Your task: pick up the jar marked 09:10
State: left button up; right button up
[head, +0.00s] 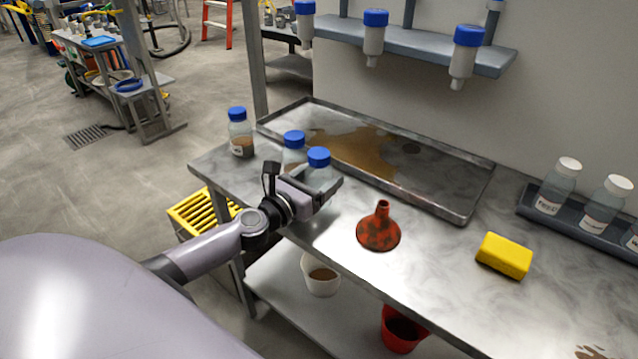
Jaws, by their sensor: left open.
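Three clear jars with blue caps stand at the left end of the metal bench. The far-left jar (241,142) holds brown sediment, the middle jar (293,146) is partly hidden, and the nearest jar (318,159) is at my left gripper (322,190). No 09:10 mark can be read on any of them. My left gripper is open, its jaws at the nearest jar and hiding its lower part. I cannot tell whether they touch it. My right gripper is out of view.
A stained metal tray (470,208) lies behind the jars. A red funnel (379,231) and a yellow sponge (504,256) are on the bench to the right. White-capped labelled jars (557,186) stand in a dark rack at far right. Blue-capped bottles (374,35) hang above.

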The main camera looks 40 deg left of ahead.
pick_arm(q)
jog(key=shift+w+d, duration=0.1)
jog(key=shift+w, duration=0.85)
jog(key=shift+c, duration=0.4)
jog(key=c, duration=0.7)
jog(key=shift+c, duration=0.2)
